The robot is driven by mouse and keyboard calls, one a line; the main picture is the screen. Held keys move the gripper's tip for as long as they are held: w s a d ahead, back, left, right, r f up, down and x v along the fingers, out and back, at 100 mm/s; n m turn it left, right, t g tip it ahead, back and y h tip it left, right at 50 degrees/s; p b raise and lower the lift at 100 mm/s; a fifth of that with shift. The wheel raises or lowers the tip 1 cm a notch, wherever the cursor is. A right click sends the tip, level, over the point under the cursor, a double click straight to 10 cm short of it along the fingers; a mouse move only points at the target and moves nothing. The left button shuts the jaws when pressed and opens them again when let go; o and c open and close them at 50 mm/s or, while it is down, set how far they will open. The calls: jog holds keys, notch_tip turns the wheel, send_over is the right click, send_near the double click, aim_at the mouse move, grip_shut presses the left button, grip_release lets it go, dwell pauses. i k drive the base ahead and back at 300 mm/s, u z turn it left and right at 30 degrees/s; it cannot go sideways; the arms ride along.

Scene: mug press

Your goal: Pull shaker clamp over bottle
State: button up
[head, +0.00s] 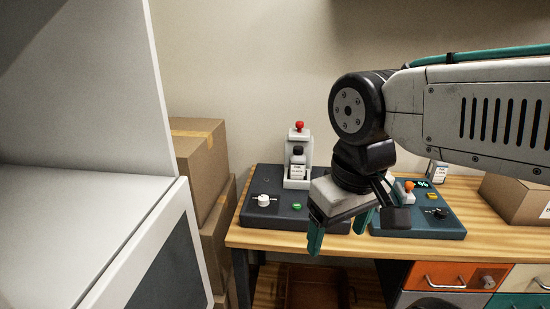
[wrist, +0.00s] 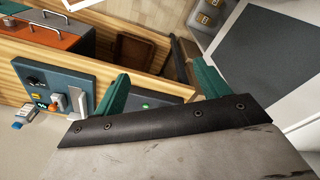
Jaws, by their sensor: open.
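In the head view a dark shaker device (head: 258,222) stands at the left end of the wooden table. Its upright light-grey holder (head: 307,143) carries a red ball knob (head: 299,126) at the top, which looks like the clamp's handle. A bottle with a black cap and white label (head: 299,165) stands upright inside the holder, below the knob. My gripper (head: 336,232) is open and empty, pointing down, in front of and to the right of the bottle. Its green fingers (wrist: 160,95) are spread wide in the wrist view, apart from the knob and bottle.
A second teal device (head: 425,222) with an orange knob (head: 409,185) stands to the right on the wooden table (head: 480,232). A cardboard box (head: 515,200) is at the far right. A large grey-white cabinet (head: 90,215) fills the left side, with stacked boxes (head: 198,150) behind it.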

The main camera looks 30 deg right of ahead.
aim_at(297, 134)
jog(key=z, duration=0.55)
jog(key=k, duration=0.65)
jog(key=u, duration=0.25)
jog(key=i, duration=1.4)
jog(key=z, duration=0.45)
